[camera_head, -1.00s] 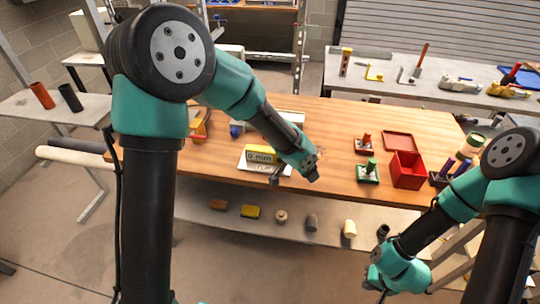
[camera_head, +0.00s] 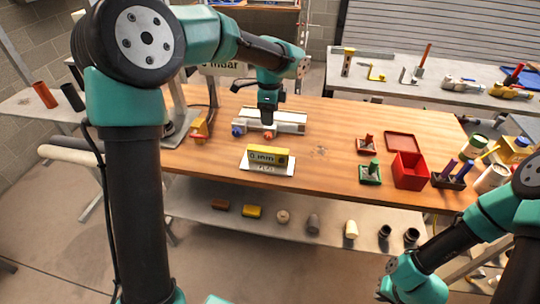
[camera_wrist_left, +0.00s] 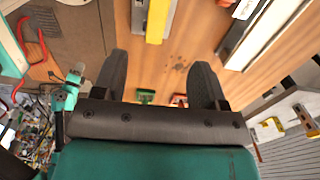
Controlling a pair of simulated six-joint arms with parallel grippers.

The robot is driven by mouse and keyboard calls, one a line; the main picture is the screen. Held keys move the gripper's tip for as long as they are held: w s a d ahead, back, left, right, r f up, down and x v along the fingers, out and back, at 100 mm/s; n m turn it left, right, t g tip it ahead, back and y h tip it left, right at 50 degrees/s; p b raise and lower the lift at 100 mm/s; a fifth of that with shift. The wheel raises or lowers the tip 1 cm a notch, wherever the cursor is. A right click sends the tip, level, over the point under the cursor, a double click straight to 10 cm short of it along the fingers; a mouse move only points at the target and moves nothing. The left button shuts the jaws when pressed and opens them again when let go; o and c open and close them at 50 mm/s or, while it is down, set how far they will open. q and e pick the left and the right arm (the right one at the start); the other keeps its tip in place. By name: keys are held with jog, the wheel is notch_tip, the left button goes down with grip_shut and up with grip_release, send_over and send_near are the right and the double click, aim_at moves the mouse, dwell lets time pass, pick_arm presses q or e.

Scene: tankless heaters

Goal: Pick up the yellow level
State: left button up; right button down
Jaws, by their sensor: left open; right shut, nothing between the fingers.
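The yellow level (camera_head: 268,155) is a yellow bar with dark lettering. It stands on a white labelled plate (camera_head: 251,167) near the front edge of the wooden table. It also shows at the top of the left wrist view (camera_wrist_left: 157,22), beyond my fingers. My left gripper (camera_head: 268,121) points down behind the level, apart from it, close to a white rail. In the left wrist view its two dark fingers (camera_wrist_left: 161,78) are spread with nothing between them. My right gripper (camera_head: 388,292) is at the bottom edge, away from the level; its fingertips are mostly cut off.
The white rail (camera_head: 288,120) with blue and orange ends lies behind the level. A red box (camera_head: 410,171) and red and green stamps (camera_head: 370,172) stand to the right. Several small blocks lie on the lower shelf (camera_head: 330,222). The wood between level and stamps is clear.

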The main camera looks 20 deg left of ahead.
aim_at(270, 149)
pick_arm(q)
jog(key=shift+f, duration=0.1)
notch_tip(270, 149, down, 12)
jog(key=shift+f, duration=0.1)
dwell(0.4)
jog(key=shift+s+d+f, duration=0.1)
jog(key=shift+f, duration=2.45)
jog(key=shift+c, duration=0.5)
jog(key=c, duration=1.1)
jog(key=shift+o, duration=0.2)
jog(key=shift+r, duration=0.1)
